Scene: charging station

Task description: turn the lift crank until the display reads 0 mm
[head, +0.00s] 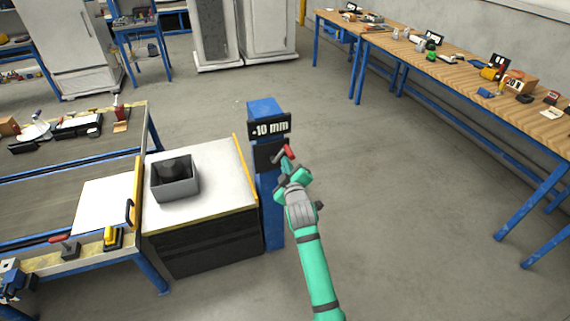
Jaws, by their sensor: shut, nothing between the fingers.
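The display (270,128) on top of the blue post reads -10 mm in white on black. Below it, the lift crank sits on a dark plate (264,156), with a grey arm and a red handle (289,152) at the upper right. My gripper (288,166) is just below the red handle, close to the crank. Its fingers are shut with nothing between them. Whether a finger touches the crank cannot be made out at this size. My green arm reaches up from the bottom of the picture.
A white-topped lift table (222,198) with a grey bin (175,185) stands left of the blue post (272,215). A workbench (60,170) adjoins it further left. A long wooden bench (455,75) runs along the right. The floor between is clear.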

